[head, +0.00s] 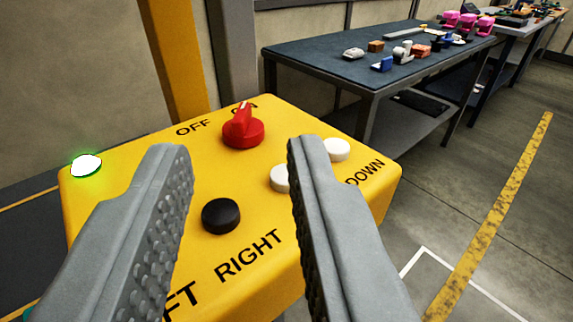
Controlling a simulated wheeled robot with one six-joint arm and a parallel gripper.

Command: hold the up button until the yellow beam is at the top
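A yellow control box (265,110) fills the middle of the head view. Two white buttons sit on its right part: one (336,149) near the word DOWN, the other (279,178) partly covered by my right finger. No UP label is visible. A black button (221,216) sits above the word RIGHT. A red knob (243,131) points towards ON. A green lamp (86,165) is lit at the left corner. My gripper (234,148) is open and empty over the box. I cannot tell whether its fingers touch anything. No horizontal yellow beam is recognisable.
A yellow upright (172,55) and a grey post (232,50) stand behind the box. A dark workbench (310,58) with small parts stands at the back right. The floor right of the box is clear, with a yellow line (500,210).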

